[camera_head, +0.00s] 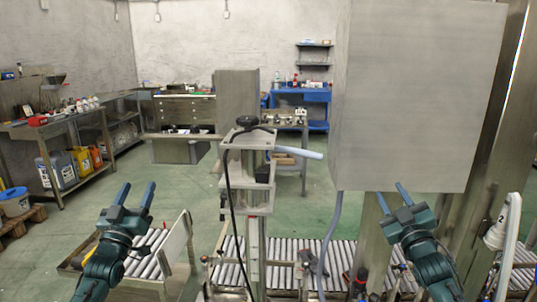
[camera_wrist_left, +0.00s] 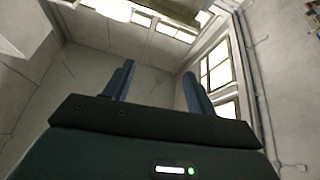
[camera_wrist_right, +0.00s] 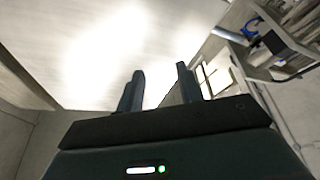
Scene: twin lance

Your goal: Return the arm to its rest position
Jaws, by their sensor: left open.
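My left gripper (camera_head: 136,194) is raised at the lower left of the head view, fingers pointing up and apart. The left wrist view shows its two fingers (camera_wrist_left: 158,80) spread with nothing between them, facing the upper wall and windows. My right gripper (camera_head: 391,194) is raised at the lower right, just below the large grey metal box (camera_head: 420,95). The right wrist view shows its two fingers (camera_wrist_right: 160,88) apart and empty, with a bright pale surface beyond them. I cannot tell whether the right fingers touch the box.
A roller conveyor (camera_head: 285,262) runs across the lower front, with a metal stand (camera_head: 247,180) rising in the middle. A short roller section (camera_head: 150,255) lies behind my left gripper. A shelf bench (camera_head: 65,125) stands left. Green floor (camera_head: 120,175) is open between.

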